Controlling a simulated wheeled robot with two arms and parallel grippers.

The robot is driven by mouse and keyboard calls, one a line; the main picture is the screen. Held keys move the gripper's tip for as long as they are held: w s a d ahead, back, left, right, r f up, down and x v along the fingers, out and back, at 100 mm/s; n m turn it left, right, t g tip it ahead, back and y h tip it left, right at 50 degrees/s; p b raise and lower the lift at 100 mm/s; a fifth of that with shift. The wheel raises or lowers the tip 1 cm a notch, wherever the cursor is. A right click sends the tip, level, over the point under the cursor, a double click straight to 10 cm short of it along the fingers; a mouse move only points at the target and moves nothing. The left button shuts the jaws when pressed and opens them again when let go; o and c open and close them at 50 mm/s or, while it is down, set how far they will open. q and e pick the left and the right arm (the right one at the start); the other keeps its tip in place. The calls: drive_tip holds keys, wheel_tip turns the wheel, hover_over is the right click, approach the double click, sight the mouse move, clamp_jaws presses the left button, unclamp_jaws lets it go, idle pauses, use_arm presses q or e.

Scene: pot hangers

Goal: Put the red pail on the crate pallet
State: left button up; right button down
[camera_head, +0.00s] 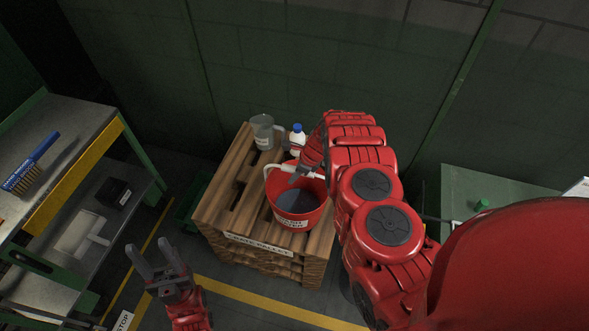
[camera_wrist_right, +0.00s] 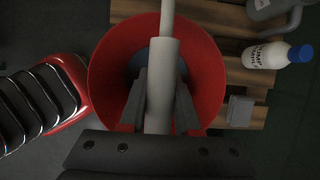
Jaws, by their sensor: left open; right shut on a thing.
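The red pail (camera_head: 297,213) is upright at the front right of the wooden crate pallet (camera_head: 222,194) in the head view. It looks to be resting on the slats, though its base is hidden. Its white handle is raised. My right gripper (camera_head: 300,174) is above the pail and shut on the handle grip. The right wrist view shows the grip (camera_wrist_right: 160,85) between the fingers, with the red pail (camera_wrist_right: 104,70) below. My left gripper (camera_head: 152,262) is open and empty, left of the pallet's front.
On the pallet's back part stand a grey jug (camera_head: 263,132) and a white bottle with a blue cap (camera_head: 297,138), close to the pail. A shelf rack (camera_head: 75,170) with a brush (camera_head: 32,163) is at left. A green table (camera_head: 490,195) is at right.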

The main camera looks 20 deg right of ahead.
drive_tip(key=shift+a+f, duration=0.1)
drive_tip(key=shift+f, duration=0.1)
drive_tip(key=c, duration=0.6)
unclamp_jaws()
drive_tip(key=shift+f, duration=0.1)
